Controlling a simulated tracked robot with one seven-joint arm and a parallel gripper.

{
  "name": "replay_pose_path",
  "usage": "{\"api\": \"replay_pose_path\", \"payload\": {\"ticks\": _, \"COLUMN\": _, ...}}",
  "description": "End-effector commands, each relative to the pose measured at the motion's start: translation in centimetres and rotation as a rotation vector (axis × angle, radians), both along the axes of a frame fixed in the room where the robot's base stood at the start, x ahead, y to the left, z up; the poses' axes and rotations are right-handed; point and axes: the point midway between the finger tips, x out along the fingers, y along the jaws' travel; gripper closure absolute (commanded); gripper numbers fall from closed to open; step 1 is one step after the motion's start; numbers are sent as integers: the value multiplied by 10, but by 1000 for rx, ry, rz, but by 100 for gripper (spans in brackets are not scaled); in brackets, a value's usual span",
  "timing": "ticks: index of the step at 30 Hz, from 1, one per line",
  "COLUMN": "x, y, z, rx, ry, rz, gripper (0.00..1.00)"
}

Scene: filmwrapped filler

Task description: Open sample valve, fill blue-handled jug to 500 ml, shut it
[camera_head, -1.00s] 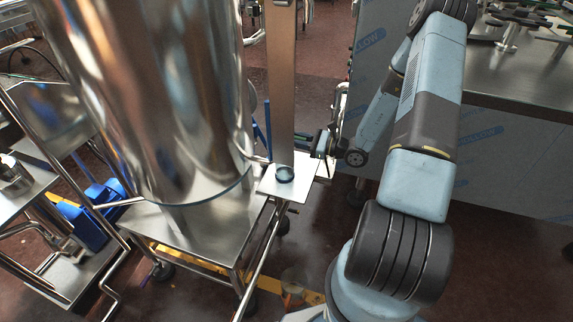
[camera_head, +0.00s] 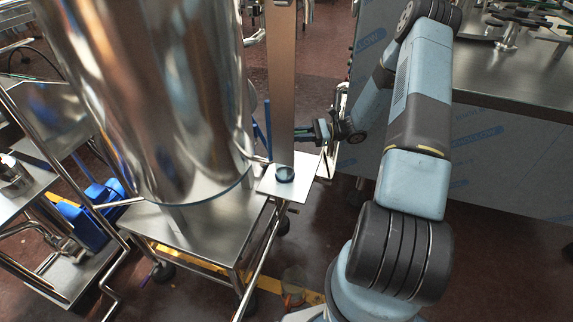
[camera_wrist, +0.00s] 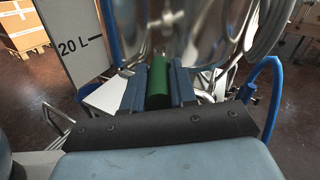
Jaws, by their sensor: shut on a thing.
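My gripper (camera_wrist: 158,88) is shut on a green grip (camera_wrist: 157,76) between its two blue-grey fingers, in front of the shiny steel vessel. The grip looks like the valve's handle; the valve body behind it is hidden. In the head view my gripper (camera_head: 318,131) is right of the upright metal strip, level with the vessel's lower part. No jug can be made out with certainty. A blue curved tube (camera_wrist: 276,78) is at the right of the wrist view; I cannot tell whether it is the jug's handle.
The vessel (camera_head: 150,90) stands on a wheeled steel frame. A small dark ring (camera_head: 285,174) sits on a metal plate (camera_head: 270,189) below the strip. A panel marked 20 L (camera_wrist: 68,28) is close at left. A steel bench (camera_head: 510,75) is at the right.

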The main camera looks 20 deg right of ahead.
Motion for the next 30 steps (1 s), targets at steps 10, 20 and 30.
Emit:
{"api": "replay_pose_path", "payload": {"ticks": 10, "x": 12, "y": -2, "z": -2, "rx": -2, "ry": 2, "rz": 190, "gripper": 100}}
{"api": "replay_pose_path", "payload": {"ticks": 20, "x": 14, "y": -2, "z": -2, "rx": -1, "ry": 4, "rz": 246, "gripper": 100}}
{"api": "replay_pose_path", "payload": {"ticks": 30, "x": 14, "y": -2, "z": -3, "rx": -1, "ry": 4, "rz": 248, "gripper": 100}}
